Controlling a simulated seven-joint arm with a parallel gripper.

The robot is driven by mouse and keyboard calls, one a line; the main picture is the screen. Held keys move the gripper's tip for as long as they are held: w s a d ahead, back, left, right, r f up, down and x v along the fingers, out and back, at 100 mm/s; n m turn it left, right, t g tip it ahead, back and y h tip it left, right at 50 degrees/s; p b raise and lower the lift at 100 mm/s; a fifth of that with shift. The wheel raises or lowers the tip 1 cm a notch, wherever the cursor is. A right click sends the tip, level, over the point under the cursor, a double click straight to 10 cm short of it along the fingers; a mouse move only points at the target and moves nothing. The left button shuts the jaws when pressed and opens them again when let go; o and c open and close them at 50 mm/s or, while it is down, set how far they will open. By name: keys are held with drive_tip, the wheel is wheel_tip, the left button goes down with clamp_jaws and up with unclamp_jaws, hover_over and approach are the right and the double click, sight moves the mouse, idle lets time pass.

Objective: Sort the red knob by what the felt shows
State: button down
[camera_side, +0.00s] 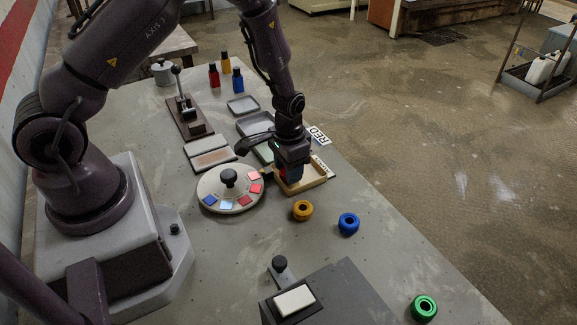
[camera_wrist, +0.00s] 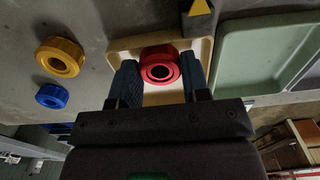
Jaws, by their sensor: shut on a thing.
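The red knob (camera_wrist: 160,70), a ring with a dark hole, sits between the fingers of my gripper (camera_wrist: 160,82) in the wrist view. My gripper is shut on it, inside or just above a wooden-rimmed tray (camera_wrist: 120,45). In the side view my gripper (camera_side: 289,172) is down at that tray (camera_side: 312,185), and the knob is mostly hidden. I cannot tell whether the knob touches the tray floor. A flat two-panel pad (camera_side: 212,158) lies left of my gripper; I cannot tell whether it is the felt. A "RED" label (camera_side: 319,135) lies behind the tray.
A round dial (camera_side: 230,200) with coloured squares stands left of the tray. Yellow (camera_side: 303,210), blue (camera_side: 348,223) and green (camera_side: 424,307) rings lie in front. Grey trays (camera_side: 243,106) and a green tray (camera_wrist: 222,75) adjoin. Bottles (camera_side: 238,82) and a lever stand (camera_side: 188,118) are behind.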

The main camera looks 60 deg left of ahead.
drive_tip(key=shift+f, duration=0.2)
drive_tip(key=c, duration=0.5)
unclamp_jaws()
drive_tip(key=shift+r, duration=4)
drive_tip(key=s+d+r+t, duration=0.1)
drive_tip(key=s+r+t, duration=0.1)
drive_tip(key=s+r, duration=0.3)
drive_tip(key=s+d+r+t, duration=0.1)
drive_tip(key=s+r, duration=0.5)
drive_tip(key=r, duration=0.6)
drive_tip(key=s+d+r+t, duration=0.2)
drive_tip(key=s+r, duration=0.4)
drive_tip(key=r, duration=0.3)
drive_tip(key=shift+s+d+t, duration=0.15)
drive_tip(key=shift+d+t, duration=0.1)
drive_tip(key=shift+t, duration=0.05)
